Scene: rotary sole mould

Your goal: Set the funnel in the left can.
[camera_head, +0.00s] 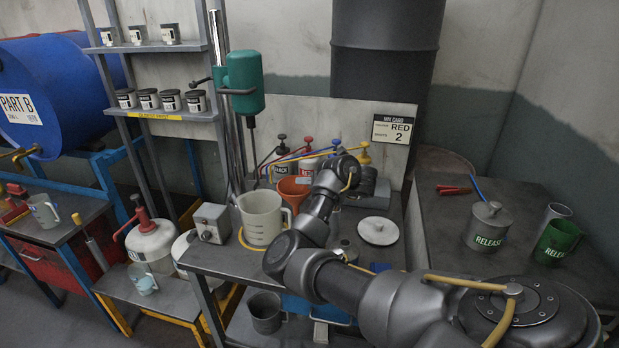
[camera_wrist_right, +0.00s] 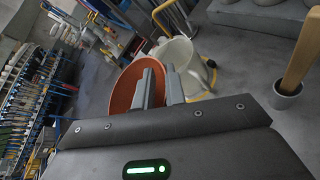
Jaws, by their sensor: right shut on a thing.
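The orange funnel (camera_head: 290,186) is at the back of the middle bench in the head view, just behind the white measuring jug (camera_head: 262,217). My right gripper is shut on the funnel. In the wrist view its fingers (camera_wrist_right: 160,78) pinch the wall of the funnel (camera_wrist_right: 127,86), with the wide mouth showing. In the head view my arm hides the fingers, and the funnel's spout is hidden. My left gripper is not in view. I cannot tell which vessel is the left can.
Pump bottles with black, red, blue and yellow tops stand behind the funnel. A white lid (camera_head: 378,230) lies to the right. A release pot (camera_head: 488,226) and green cup (camera_head: 556,241) stand on the right bench.

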